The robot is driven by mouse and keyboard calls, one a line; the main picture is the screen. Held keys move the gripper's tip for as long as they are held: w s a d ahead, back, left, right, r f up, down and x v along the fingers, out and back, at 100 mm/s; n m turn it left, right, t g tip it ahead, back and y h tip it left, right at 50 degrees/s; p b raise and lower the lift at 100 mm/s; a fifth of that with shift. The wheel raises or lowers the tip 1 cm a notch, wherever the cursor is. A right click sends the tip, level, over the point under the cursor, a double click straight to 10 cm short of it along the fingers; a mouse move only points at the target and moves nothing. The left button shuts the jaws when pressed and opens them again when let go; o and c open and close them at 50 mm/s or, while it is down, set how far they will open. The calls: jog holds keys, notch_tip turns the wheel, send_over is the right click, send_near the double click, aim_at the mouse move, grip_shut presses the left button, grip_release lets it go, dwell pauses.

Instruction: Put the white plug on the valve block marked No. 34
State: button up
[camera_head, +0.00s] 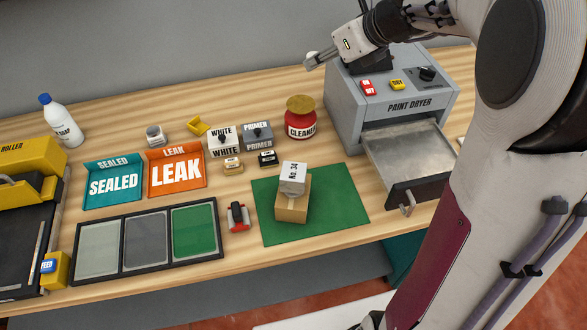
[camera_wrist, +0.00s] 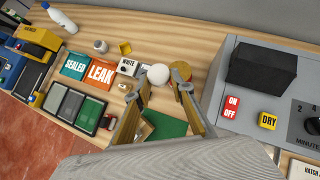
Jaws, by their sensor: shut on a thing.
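The white plug (camera_wrist: 158,75) shows as a round white ball between my fingertips in the wrist view. My gripper (camera_head: 314,62) is shut on it, held high above the back of the table, left of the paint dryer; a small white part of the plug shows at the fingertips in the head view. The valve block marked No. 34 (camera_head: 293,178) is light grey and sits on a tan block (camera_head: 292,207) on the green mat (camera_head: 340,205). My gripper is well above and behind it, apart from it. In the wrist view my fingers largely hide the valve block.
The paint dryer (camera_head: 390,106) has its drawer (camera_head: 405,155) pulled out, right of the mat. A red CLEANER jar (camera_head: 300,125) stands behind the mat. SEALED (camera_head: 114,182) and LEAK (camera_head: 176,171) trays, paint boxes and a three-pad tray (camera_head: 147,241) lie left.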

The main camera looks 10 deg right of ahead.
jog(key=s+a+f+n, duration=0.1)
jog(key=s+a+f, duration=0.15)
jog(key=s, duration=0.45)
jog(key=n+g+y, duration=0.2)
jog(key=n+y, duration=0.1)
send_over(289, 170)
jog(key=s+d, duration=0.2)
jog(key=f, duration=0.3)
jog(key=shift+w+d, duration=0.1)
jog(key=shift+d, duration=0.1)
jog(key=shift+f, duration=3.15)
jog(key=shift+f, duration=1.85)
jog(key=shift+f, duration=0.15)
